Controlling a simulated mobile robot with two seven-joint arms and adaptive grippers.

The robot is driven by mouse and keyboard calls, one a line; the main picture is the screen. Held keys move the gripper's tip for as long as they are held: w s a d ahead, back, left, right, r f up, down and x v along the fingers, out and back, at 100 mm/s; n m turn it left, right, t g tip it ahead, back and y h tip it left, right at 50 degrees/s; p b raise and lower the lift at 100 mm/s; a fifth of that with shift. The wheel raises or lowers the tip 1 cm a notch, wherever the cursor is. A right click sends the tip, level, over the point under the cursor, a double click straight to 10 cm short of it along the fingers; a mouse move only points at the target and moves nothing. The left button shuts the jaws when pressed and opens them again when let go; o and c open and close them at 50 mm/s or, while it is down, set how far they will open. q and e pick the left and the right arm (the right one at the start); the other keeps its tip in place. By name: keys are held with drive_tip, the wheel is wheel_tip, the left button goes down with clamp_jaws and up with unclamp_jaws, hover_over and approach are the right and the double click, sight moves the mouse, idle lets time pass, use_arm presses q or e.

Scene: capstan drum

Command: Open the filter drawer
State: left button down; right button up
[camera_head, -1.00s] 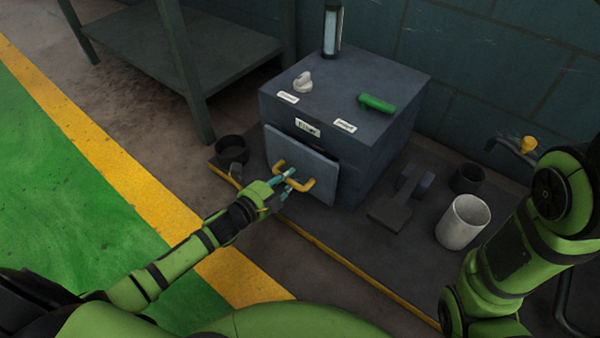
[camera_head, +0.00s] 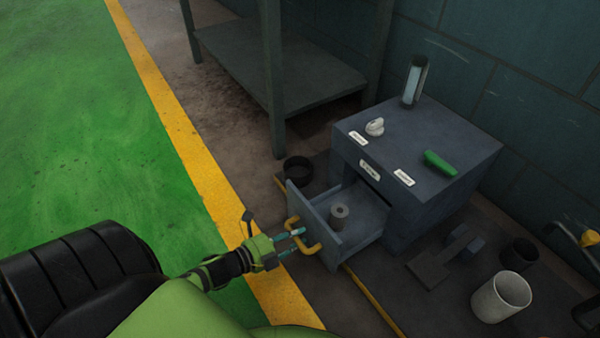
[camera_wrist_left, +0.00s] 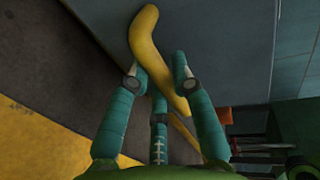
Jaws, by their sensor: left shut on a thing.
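The filter drawer (camera_head: 362,222) is pulled well out of the dark cabinet (camera_head: 440,150). A grey cylindrical filter (camera_head: 339,214) with a hole in its top stands upright inside it. The drawer front carries a yellow handle (camera_head: 308,243). My left gripper (camera_head: 298,240) is shut on this handle. In the left wrist view the teal fingers (camera_wrist_left: 160,95) close around the yellow handle bar (camera_wrist_left: 150,50). My right gripper is not in view.
On the cabinet top are a white knob (camera_head: 375,126), a green handle (camera_head: 440,162) and a clear cylinder (camera_head: 413,82). A white cup (camera_head: 501,296) and a black ring (camera_head: 519,254) stand right. Another black ring (camera_head: 298,169) is left of the drawer. Green floor lies open at left.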

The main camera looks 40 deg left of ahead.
use_arm(q)
drive_tip(key=c, duration=1.1)
unclamp_jaws()
drive_tip(key=shift+o, duration=0.2)
drive_tip(key=v, duration=1.2)
